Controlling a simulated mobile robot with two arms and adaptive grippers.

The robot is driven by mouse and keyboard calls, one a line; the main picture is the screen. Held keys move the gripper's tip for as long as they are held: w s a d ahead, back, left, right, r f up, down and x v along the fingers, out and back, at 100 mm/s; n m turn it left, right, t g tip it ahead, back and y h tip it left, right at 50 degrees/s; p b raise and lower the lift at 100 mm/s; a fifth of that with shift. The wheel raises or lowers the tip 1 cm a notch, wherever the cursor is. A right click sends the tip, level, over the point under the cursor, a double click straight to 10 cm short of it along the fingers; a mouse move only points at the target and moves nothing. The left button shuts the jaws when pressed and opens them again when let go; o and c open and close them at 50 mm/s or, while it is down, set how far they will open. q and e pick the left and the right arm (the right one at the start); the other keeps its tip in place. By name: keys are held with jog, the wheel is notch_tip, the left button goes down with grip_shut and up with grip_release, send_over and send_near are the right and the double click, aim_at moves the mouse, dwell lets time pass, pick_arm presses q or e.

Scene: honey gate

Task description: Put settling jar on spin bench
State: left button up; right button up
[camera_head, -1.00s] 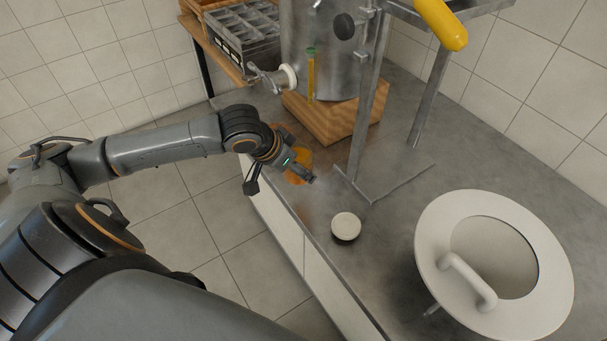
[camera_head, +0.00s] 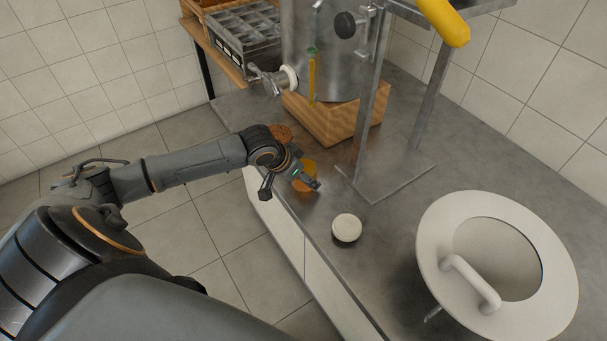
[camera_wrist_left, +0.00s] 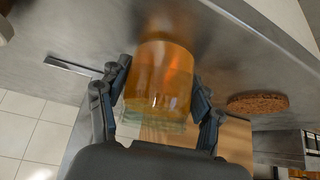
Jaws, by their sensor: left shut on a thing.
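The amber, honey-coloured glass jar (camera_head: 304,172) is at the left edge of the steel bench (camera_head: 290,222), partly hidden by my gripper. My left gripper (camera_head: 309,181) is shut on it. In the left wrist view the jar (camera_wrist_left: 160,78) sits between the two fingers (camera_wrist_left: 160,98), with amber contents and a clear glass end towards the camera. I cannot tell whether the jar touches the steel. Which surface is the spin bench is not marked. My right gripper is out of view.
A round brown mat (camera_head: 282,132) lies behind my wrist. A small white disc (camera_head: 346,228) and a large white lid-like ring (camera_head: 437,212) lie to the right. A steel stand (camera_head: 368,135) and a tank (camera_head: 318,55) on a wooden block (camera_head: 335,122) stand behind.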

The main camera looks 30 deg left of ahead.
pick_arm(q)
jog(key=o, duration=1.5)
jog(key=shift+f, duration=0.1)
jog(key=p+v, duration=0.1)
jog(key=v, duration=1.1)
